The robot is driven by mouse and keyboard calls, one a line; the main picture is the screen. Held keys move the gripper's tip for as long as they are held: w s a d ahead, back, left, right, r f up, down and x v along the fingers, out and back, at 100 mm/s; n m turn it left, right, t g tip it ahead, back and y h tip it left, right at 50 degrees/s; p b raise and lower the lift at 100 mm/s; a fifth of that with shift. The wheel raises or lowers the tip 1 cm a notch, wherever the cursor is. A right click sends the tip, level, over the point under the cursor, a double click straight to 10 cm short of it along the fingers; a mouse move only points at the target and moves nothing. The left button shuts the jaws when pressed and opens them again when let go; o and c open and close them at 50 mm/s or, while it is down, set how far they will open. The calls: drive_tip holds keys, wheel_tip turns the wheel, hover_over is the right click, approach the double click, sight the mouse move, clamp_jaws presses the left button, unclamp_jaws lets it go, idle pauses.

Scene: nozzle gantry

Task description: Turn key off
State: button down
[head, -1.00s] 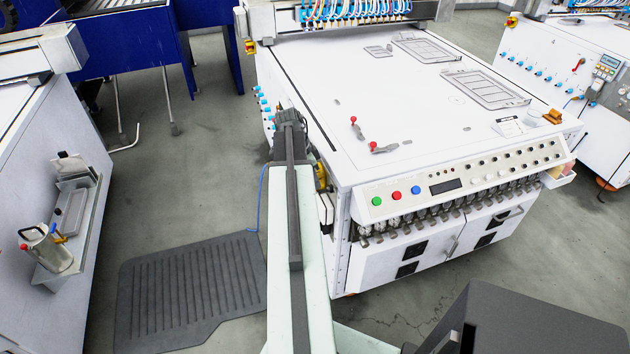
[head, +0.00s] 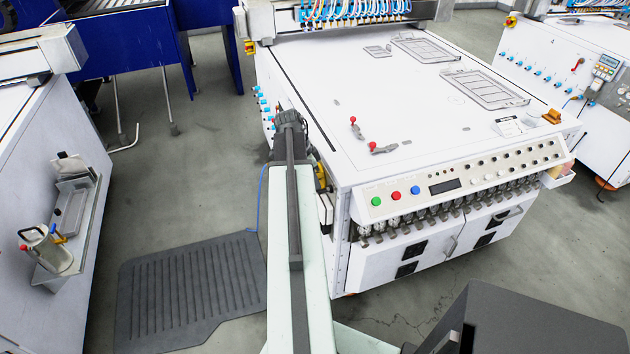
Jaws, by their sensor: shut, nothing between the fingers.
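My arm reaches up the picture from the bottom along the left side of a white machine (head: 355,120). At its far end is my dark gripper (head: 287,128), beside the machine's left side, with no thing held in view. Its fingers are too small and dark to make out singly. I cannot pick out the key; that part of the machine's side is partly hidden by my arm. A yellow part (head: 320,173) shows just right of my arm at the near left corner.
The machine's front panel has green, red and blue buttons (head: 395,191). Blue knobs (head: 262,108) line its left side. A ribbed dark mat (head: 190,290) lies on the floor to the left. A side cabinet with a shelf (head: 75,225) stands farther left, with open floor between.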

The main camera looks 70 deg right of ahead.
drive_tip(key=shift+s+a, duration=0.3)
drive_tip(key=shift+s, duration=0.05)
drive_tip(key=shift+r, duration=0.15)
drive_tip(key=p+v, duration=0.7)
drive_tip(key=shift+w+d+r, duration=0.15)
drive_tip(key=shift+w, duration=0.2)
